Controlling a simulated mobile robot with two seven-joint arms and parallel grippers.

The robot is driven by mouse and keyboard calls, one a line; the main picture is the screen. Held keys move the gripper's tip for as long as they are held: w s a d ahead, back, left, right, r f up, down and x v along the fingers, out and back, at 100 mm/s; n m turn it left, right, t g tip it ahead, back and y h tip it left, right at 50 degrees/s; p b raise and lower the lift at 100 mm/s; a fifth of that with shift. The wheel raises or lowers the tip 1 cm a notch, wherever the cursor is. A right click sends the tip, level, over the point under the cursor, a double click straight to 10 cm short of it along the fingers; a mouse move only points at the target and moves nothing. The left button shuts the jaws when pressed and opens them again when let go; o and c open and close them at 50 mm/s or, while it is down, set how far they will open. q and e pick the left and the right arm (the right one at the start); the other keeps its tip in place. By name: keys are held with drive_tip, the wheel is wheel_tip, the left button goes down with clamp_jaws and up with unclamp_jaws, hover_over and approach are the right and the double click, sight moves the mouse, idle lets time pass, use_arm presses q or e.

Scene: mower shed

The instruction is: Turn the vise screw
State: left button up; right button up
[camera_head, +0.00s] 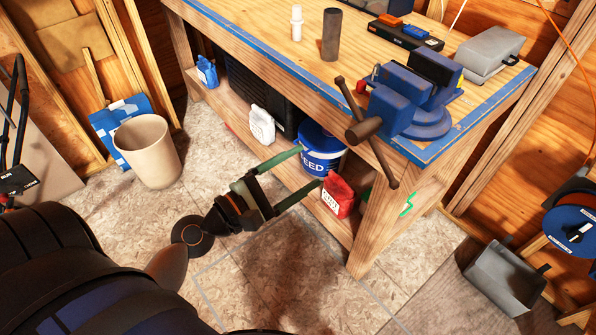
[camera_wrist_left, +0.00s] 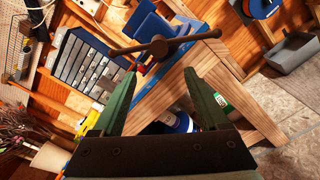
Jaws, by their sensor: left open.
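The blue vise (camera_head: 415,100) is mounted on the near right corner of the wooden workbench (camera_head: 270,50). Its dark screw (camera_head: 366,130) points toward me, with a long bar handle running through its end, slanted from upper left to lower right. My left gripper (camera_head: 312,167) is open and empty, left of the handle and apart from it. In the left wrist view the vise screw (camera_wrist_left: 160,47) and its handle show beyond and between the tips of my open green fingers (camera_wrist_left: 163,84). My right gripper is in neither view.
Under the bench, a blue bucket (camera_head: 318,150), a red container (camera_head: 338,196) and a white bottle (camera_head: 262,124) stand on the shelf. A beige bin (camera_head: 148,150) stands on the floor at left. A grey box (camera_head: 505,278) lies at lower right. Floor before the bench is clear.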

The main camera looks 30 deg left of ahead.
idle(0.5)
use_arm(q)
drive_tip(key=shift+s, duration=0.1)
drive_tip(key=b+v, duration=0.3)
drive_tip(key=v, duration=0.9)
drive_tip(key=shift+s, duration=0.2)
drive_tip(key=shift+a+r, duration=0.1)
